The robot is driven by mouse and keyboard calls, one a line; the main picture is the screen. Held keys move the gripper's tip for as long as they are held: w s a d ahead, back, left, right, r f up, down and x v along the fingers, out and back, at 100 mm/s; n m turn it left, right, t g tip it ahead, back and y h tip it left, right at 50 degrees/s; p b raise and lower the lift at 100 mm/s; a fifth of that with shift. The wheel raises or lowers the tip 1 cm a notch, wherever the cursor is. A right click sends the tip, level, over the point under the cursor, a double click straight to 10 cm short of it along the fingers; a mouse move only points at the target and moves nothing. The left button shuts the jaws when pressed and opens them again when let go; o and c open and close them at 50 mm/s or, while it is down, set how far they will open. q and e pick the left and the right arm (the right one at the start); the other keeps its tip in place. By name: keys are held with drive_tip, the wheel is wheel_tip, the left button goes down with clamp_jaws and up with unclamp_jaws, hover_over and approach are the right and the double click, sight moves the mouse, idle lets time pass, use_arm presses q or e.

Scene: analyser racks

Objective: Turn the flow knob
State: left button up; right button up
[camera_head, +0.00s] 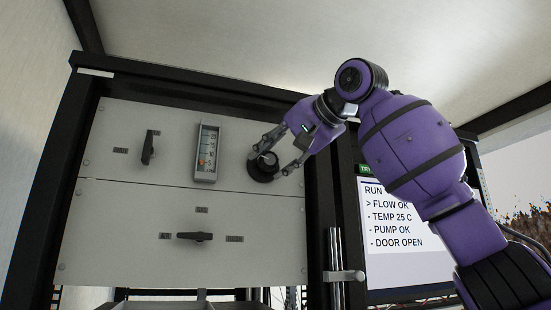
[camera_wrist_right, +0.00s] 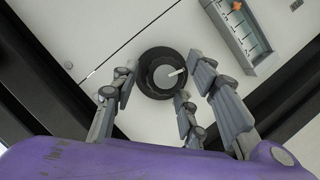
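The flow knob (camera_head: 262,167) is a round black dial at the right of the upper grey panel. In the right wrist view the knob (camera_wrist_right: 163,76) shows a grey face with a white pointer line toward the upper right. My right gripper (camera_head: 271,163) is open at the knob, its fingers spread around it. In the wrist view the fingertips (camera_wrist_right: 165,80) stand left, right and below the knob, with small gaps seeming to show at the sides; contact is unclear. The flow gauge (camera_head: 207,152) with an orange float is left of the knob. My left gripper is not in view.
A black lever handle (camera_head: 149,147) is on the upper panel and another (camera_head: 195,236) on the lower panel. A screen (camera_head: 405,232) at right reads "FLOW OK" and "DOOR OPEN". A metal bar handle (camera_head: 337,272) and dark frame posts stand right of the panels.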

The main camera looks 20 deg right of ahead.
drive_tip(key=shift+w+f, duration=0.1)
drive_tip(key=c, duration=0.8)
drive_tip(key=shift+w+a+f, duration=0.1)
drive_tip(key=shift+f, duration=0.1)
drive_tip(key=shift+n, duration=0.3)
drive_tip(key=n+h, duration=0.2)
drive_tip(key=n, duration=0.1)
drive_tip(key=n+h, duration=0.1)
drive_tip(key=shift+a+r+g, duration=0.15)
drive_tip(key=shift+r+g, duration=0.1)
drive_tip(key=shift+g, duration=0.15)
drive_tip(key=n+h, duration=0.2)
drive_tip(key=n, duration=0.1)
drive_tip(key=n+h, duration=0.1)
drive_tip(key=shift+a+r+n, duration=0.1)
drive_tip(key=shift+r+n, duration=0.15)
drive_tip(key=shift+n, duration=0.05)
drive_tip(key=shift+h, duration=0.3)
drive_tip(key=shift+r, duration=0.1)
